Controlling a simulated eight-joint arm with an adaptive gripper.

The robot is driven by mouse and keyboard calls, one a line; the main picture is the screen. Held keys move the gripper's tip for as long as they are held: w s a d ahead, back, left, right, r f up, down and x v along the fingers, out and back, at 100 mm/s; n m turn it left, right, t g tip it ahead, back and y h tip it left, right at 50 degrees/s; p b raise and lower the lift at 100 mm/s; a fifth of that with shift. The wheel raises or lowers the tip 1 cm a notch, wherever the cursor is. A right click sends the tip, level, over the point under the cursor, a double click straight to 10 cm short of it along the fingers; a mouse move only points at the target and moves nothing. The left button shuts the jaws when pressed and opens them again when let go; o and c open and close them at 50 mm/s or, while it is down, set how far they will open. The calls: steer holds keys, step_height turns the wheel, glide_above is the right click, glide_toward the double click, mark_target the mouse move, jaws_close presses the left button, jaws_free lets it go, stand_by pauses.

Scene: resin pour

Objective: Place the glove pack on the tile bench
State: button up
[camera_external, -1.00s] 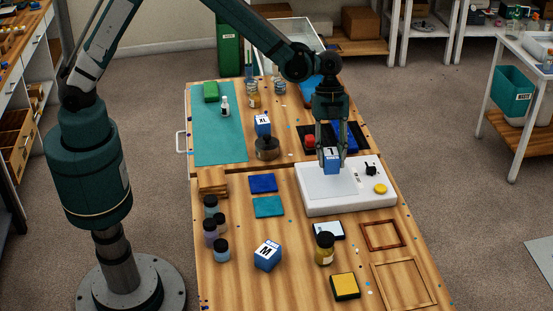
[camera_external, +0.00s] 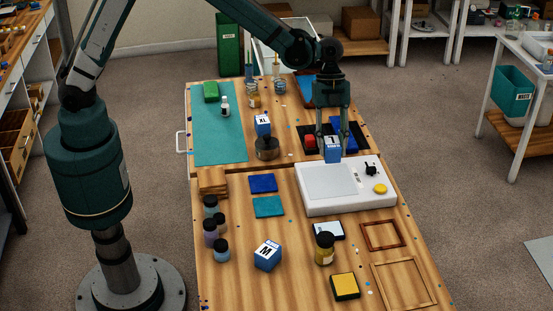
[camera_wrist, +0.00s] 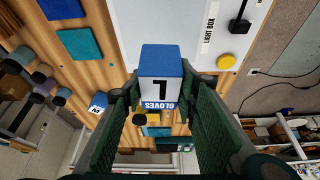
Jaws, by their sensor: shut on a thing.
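A blue and white glove pack (camera_external: 332,150) is held between the fingers of my gripper (camera_external: 333,140), near the far edge of the white light box. It also shows in the wrist view (camera_wrist: 160,75), blue on top, with a GLOVES label and one large character on its white face. Its underside is hidden, so I cannot tell its height. The wooden bench (camera_external: 230,285) carries a blue tile (camera_external: 263,183) and a teal tile (camera_external: 268,207) left of the light box. Two similar packs, marked XL (camera_external: 263,125) and M (camera_external: 267,256), are apart from my gripper.
The light box (camera_external: 320,203) has a yellow button and a black knob. Dark-capped bottles (camera_external: 211,232) stand at the left edge. A black mat (camera_external: 312,150) with a red-topped item lies behind the pack. Bare wood shows around the tiles.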

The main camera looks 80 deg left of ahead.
mark_target(333, 145)
steer(key=shift+r, duration=0.15)
step_height(333, 145, up, 5)
steer(key=shift+r, duration=0.1)
steer(key=s+d+n+t+b, duration=0.15)
steer(key=s+d, duration=0.45)
steer(key=d, duration=0.7)
steer(key=s+d+n+b, duration=0.15)
steer(key=s+d, duration=0.45)
steer(key=d, duration=0.7)
steer(key=s+d+n+t+b, duration=0.15)
steer(key=s+d, duration=0.55)
steer(key=d, duration=0.7)
step_height(333, 145, down, 10)
steer(key=g, duration=0.1)
steer(key=shift+w+a+r+y, duration=0.15)
steer(key=shift+w+a+y, duration=0.1)
steer(key=shift+y, duration=0.05)
steer(key=shift+n, duration=0.25)
steer(key=shift+f, duration=3.15)
